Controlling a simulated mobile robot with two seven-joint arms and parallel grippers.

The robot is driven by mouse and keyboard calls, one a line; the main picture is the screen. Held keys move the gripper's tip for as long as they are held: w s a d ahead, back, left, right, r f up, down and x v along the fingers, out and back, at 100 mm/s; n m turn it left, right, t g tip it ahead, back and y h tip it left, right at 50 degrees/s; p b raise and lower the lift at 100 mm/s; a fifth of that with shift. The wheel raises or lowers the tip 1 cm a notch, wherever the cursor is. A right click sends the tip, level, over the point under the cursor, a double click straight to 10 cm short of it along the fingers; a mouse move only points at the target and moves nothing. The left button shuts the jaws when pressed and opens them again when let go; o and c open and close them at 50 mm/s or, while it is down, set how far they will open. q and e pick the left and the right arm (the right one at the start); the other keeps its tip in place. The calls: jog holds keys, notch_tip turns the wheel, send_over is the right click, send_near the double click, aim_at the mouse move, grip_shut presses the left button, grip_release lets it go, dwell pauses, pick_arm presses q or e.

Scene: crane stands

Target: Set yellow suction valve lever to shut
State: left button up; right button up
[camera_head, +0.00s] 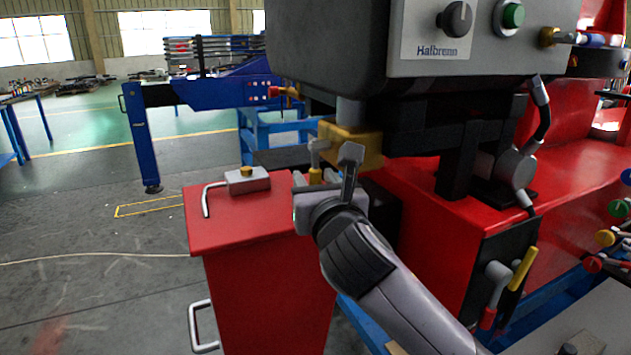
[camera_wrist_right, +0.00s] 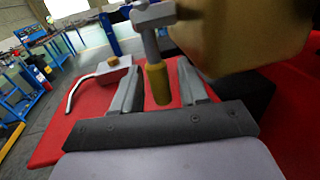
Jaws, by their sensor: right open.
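The yellow-gripped lever (camera_head: 315,176) hangs down from a grey pivot on the brass valve block (camera_head: 360,148). In the right wrist view, its yellow grip (camera_wrist_right: 157,84) points down between the two fingers of my right gripper (camera_wrist_right: 161,78). My right gripper (camera_head: 332,178) is open, with a finger on each side of the grip and visible gaps. It partly hides the lever and block in the head view. My left gripper is not in view.
A red cabinet (camera_head: 235,215) stands below, with a grey box and bent grey handle (camera_head: 245,181) on top. The grey control box (camera_head: 440,50) overhangs the valve. Another yellow lever (camera_head: 522,268) and a red-tipped one (camera_head: 490,315) sit lower right. Floor at left is open.

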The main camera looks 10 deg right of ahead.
grip_shut()
jog(key=shift+w+f+b, duration=0.1)
jog(key=shift+f+b, duration=0.05)
jog(key=shift+b, duration=0.3)
jog(key=shift+w+a+t+b, duration=0.1)
jog(key=shift+w+t+b, duration=0.15)
jog(key=shift+t+b, duration=0.4)
grip_release()
jog(key=shift+s, duration=0.1)
